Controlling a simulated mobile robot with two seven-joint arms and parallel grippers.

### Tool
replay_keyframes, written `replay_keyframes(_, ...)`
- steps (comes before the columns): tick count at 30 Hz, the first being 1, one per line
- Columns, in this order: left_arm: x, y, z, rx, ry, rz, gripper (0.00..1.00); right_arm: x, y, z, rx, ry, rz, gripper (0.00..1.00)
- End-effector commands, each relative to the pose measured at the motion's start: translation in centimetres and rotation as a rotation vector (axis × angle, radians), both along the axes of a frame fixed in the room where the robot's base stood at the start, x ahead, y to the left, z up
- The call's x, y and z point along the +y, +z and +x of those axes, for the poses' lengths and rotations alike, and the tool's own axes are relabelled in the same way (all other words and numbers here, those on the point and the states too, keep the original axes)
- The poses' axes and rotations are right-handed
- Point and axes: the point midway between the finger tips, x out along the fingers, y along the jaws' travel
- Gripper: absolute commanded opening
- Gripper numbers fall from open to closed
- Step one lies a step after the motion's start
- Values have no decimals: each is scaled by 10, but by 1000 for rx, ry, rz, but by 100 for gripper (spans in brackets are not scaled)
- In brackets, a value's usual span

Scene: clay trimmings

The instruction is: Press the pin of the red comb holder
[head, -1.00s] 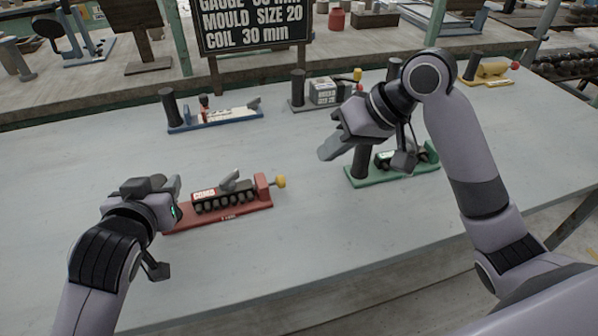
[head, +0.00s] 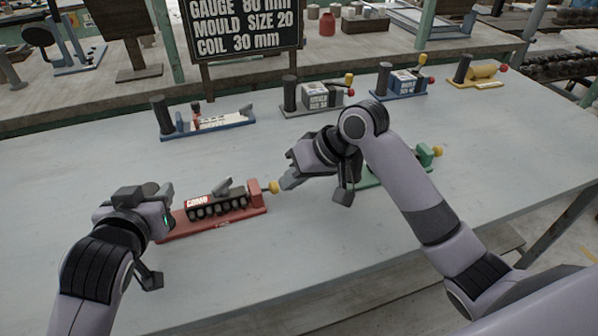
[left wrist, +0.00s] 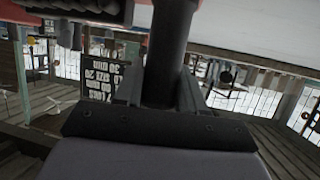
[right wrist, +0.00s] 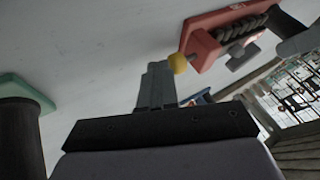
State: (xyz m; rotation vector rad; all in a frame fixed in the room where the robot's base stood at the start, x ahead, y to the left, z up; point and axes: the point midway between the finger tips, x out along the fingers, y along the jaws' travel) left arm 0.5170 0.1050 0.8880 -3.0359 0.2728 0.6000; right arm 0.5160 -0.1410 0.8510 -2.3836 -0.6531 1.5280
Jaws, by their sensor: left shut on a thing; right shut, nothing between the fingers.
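The red comb holder (head: 222,222) lies on the grey table with a dark ribbed comb block (head: 217,207) on it. Its pin ends in a yellow knob (head: 273,187) at the right end, which also shows in the right wrist view (right wrist: 178,63). My left gripper (head: 167,212) is at the holder's left end, shut on its dark upright post (left wrist: 168,55). My right gripper (head: 286,183) is shut and empty, its fingertips right beside the yellow knob. In the right wrist view the fingertips (right wrist: 157,72) are close to the knob; I cannot tell whether they touch.
A green holder (head: 400,170) stands to the right, partly behind my right arm. A blue holder (head: 207,127), a grey holder (head: 316,106), another blue one (head: 399,93) and a yellow one (head: 476,83) stand farther back. A dark sign (head: 243,30) stands behind.

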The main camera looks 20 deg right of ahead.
Motion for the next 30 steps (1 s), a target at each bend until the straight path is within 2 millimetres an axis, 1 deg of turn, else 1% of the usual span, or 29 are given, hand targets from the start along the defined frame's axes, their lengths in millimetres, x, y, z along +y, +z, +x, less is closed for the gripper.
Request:
replay_keyframes(1, 0, -6, -1, 16, 1, 4, 0, 0, -1, 0, 0, 0, 0, 0)
replay_keyframes(8, 0, -6, -1, 15, 1, 5, 0, 1, -1, 0, 0, 0, 0, 0)
replay_keyframes(14, 0, -6, -1, 16, 1, 4, 0, 18, 0, -1, -2, 2, 1, 0)
replay_keyframes(23, 0, -6, -1, 15, -1, 5, 0, 19, 0, -1, -1, 3, 3, 0)
replay_keyframes(26, -1, -6, -1, 15, -1, 5, 0, 16, 5, -3, -2, 3, 4, 0)
replay_keyframes(30, -1, -6, -1, 16, 0, 4, 0, 5, 23, -11, -5, 2, 0, 0)
